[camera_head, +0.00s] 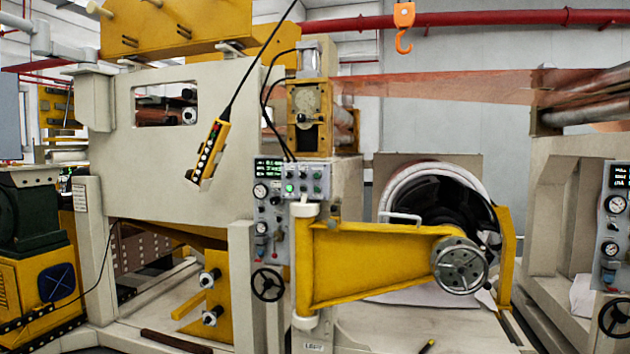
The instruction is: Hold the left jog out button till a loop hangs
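The left machine's control panel (292,180) is on the front of its pale frame, left of the yellow swing arm. It has small green-lit displays, several knobs or buttons and one green-lit button (289,188). Which one is the jog out button is too small to read. A band of copper foil (440,90) runs nearly level across the upper right, from the left machine's top to the rollers (590,108) of the right machine. Neither of my grippers is in view.
A yellow pendant (209,150) hangs on a black cable left of the panel. The yellow swing arm (370,262) with a round hub juts out right of it. A handwheel (267,284) sits below. An orange hook (403,20) hangs overhead.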

